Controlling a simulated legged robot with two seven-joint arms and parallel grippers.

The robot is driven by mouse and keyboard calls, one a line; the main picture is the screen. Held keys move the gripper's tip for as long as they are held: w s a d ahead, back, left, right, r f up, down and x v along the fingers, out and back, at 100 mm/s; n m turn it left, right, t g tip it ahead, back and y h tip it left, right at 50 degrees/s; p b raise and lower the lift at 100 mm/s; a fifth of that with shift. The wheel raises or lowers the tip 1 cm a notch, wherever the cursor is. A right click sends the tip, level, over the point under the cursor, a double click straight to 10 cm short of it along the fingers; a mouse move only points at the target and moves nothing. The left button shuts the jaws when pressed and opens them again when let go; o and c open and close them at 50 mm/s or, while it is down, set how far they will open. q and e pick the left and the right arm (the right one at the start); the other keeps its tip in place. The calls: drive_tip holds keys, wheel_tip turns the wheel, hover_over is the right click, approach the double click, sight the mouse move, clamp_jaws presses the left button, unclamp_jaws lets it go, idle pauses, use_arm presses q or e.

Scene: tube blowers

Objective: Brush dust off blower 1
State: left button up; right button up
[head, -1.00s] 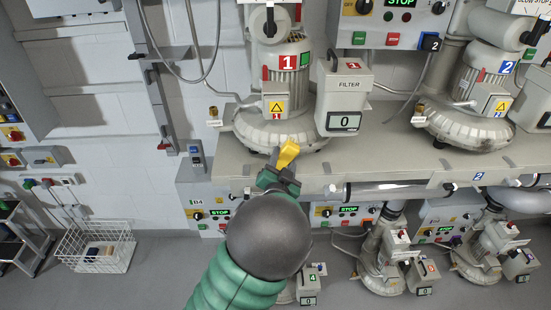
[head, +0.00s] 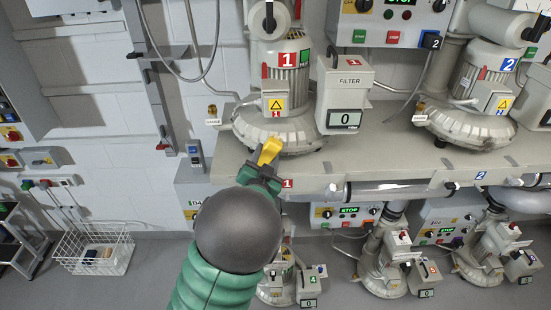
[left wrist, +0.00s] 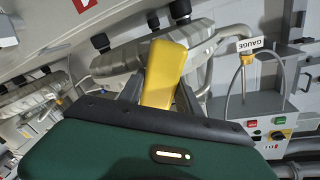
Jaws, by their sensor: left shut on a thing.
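Blower 1 (head: 278,110) stands on the upper shelf in the head view, a pale ribbed motor on a round grey housing with a red "1" label. My left gripper (head: 262,164) is shut on a yellow object (head: 269,149), which points up at the front of the blower's round base. The yellow object also shows between the fingers in the left wrist view (left wrist: 163,75), with the blower's housing (left wrist: 145,50) behind it. I cannot tell whether it touches the housing. Bristles are not clearly visible. My right gripper is not in view.
A filter box (head: 343,92) reading 0 stands just right of blower 1. A gauge fitting (head: 212,114) is at its left. Blower 2 (head: 474,100) is further right. The shelf edge (head: 330,182) runs below, above smaller blowers. A wire basket (head: 93,250) is on the floor.

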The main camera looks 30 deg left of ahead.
use_arm(q)
drive_tip(key=shift+s+a, duration=0.3)
drive_tip(key=shift+a, duration=0.5)
drive_tip(key=shift+v, duration=3)
drive_tip(key=shift+d, duration=0.1)
drive_tip(key=v, duration=0.3)
drive_tip(key=shift+r, duration=0.1)
drive_tip(key=shift+w, duration=0.1)
